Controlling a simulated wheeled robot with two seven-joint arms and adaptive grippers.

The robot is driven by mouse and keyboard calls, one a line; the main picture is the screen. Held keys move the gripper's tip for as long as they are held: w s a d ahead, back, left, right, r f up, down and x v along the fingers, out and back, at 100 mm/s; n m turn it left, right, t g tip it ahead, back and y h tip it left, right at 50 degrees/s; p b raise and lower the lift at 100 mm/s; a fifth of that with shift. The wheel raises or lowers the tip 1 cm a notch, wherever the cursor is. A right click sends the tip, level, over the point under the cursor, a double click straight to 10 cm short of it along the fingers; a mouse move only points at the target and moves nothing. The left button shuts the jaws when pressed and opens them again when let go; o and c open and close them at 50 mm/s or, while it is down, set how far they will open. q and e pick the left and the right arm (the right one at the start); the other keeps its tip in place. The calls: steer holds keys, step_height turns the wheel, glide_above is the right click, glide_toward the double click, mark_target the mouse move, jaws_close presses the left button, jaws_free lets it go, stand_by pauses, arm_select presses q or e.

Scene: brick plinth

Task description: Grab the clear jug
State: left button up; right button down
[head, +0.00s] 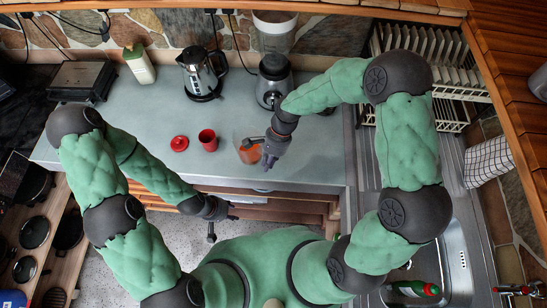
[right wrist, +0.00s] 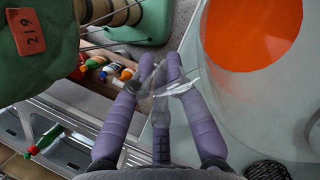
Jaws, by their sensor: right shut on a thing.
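The clear jug (head: 243,151) holds orange liquid and stands near the front edge of the grey counter. My right gripper (head: 268,158) is at its right side in the head view. In the right wrist view the see-through jug (right wrist: 213,105) fills the right part, with the orange liquid inside. There my purple right fingers (right wrist: 162,82) are shut on a clear part of it, seemingly the handle. The exact contact is hard to make out. My left gripper (head: 222,220) is empty, its fingers spread, below and in front of the counter edge.
A red mug (head: 208,140) and a red lid (head: 179,143) lie left of the jug. A kettle (head: 202,72), a blender (head: 274,80) and a white bottle (head: 139,63) stand behind. An open drawer (right wrist: 95,75) is below; the sink (head: 455,260) is right.

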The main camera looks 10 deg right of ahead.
steer(key=shift+s+a+r, duration=0.55)
steer(key=shift+s+a, duration=0.3)
steer(key=shift+a, duration=0.05)
steer(key=shift+s+a+r, duration=0.55)
steer(key=shift+s+a, duration=0.3)
steer(key=shift+a, duration=0.05)
